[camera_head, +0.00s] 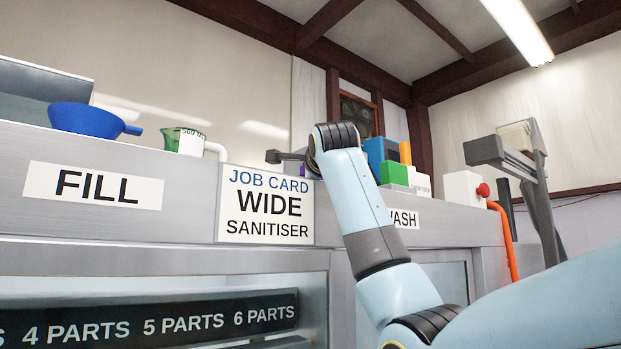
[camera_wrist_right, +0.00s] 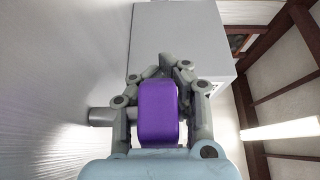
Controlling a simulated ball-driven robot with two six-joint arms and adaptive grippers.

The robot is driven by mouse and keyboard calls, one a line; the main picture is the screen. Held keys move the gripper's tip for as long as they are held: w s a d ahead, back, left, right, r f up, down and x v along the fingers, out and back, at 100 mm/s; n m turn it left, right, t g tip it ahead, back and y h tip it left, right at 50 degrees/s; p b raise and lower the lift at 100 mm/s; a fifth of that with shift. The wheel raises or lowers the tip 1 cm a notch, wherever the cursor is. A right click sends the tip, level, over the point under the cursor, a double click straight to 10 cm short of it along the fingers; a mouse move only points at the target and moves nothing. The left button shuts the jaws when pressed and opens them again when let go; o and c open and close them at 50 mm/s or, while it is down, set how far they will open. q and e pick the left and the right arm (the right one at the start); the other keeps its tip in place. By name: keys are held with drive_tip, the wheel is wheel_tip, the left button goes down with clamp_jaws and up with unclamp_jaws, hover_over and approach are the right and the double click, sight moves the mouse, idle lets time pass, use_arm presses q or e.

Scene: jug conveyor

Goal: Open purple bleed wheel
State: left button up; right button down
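The purple bleed wheel (camera_wrist_right: 158,112) appears in the right wrist view as a rounded purple block on a grey stem that comes in from the left. My right gripper (camera_wrist_right: 165,75) has its grey fingers on either side of the wheel, with the tips beyond it. A small gap shows at the wheel's right side; I cannot tell whether the fingers press on it. In the head view, my right gripper (camera_head: 284,157) is at the counter's back, and a small purple patch (camera_head: 312,167) shows behind my wrist. My left gripper is not in view.
A job card (camera_head: 266,205) reads WIDE SANITISER. A white box with a red button (camera_head: 466,188) stands right.

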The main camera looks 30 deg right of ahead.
drive_tip(key=y, duration=0.1)
drive_tip(key=n+y, duration=0.1)
drive_tip(key=n+t+y, duration=0.1)
drive_tip(key=shift+w+a+f+y+b, duration=0.15)
drive_tip(key=shift+a+f+y+b, duration=0.1)
drive_tip(key=shift+a+y+b, duration=0.1)
drive_tip(key=shift+a+n+y, duration=0.3)
drive_tip(key=shift+n+y, duration=0.6)
drive_tip(key=shift+y, duration=0.35)
drive_tip(key=shift+a+n+y, duration=0.25)
drive_tip(key=shift+n+y, duration=0.65)
drive_tip(key=shift+y, duration=0.3)
drive_tip(key=shift+w+f, duration=0.1)
drive_tip(key=c, duration=1.1)
unclamp_jaws()
drive_tip(key=shift+r, duration=0.2)
drive_tip(key=shift+s, duration=0.2)
drive_tip(key=s, duration=0.7)
drive_tip(key=s+d, duration=0.1)
drive_tip(key=s, duration=0.2)
drive_tip(key=shift+s+d, duration=0.1)
drive_tip(key=shift+s, duration=0.75)
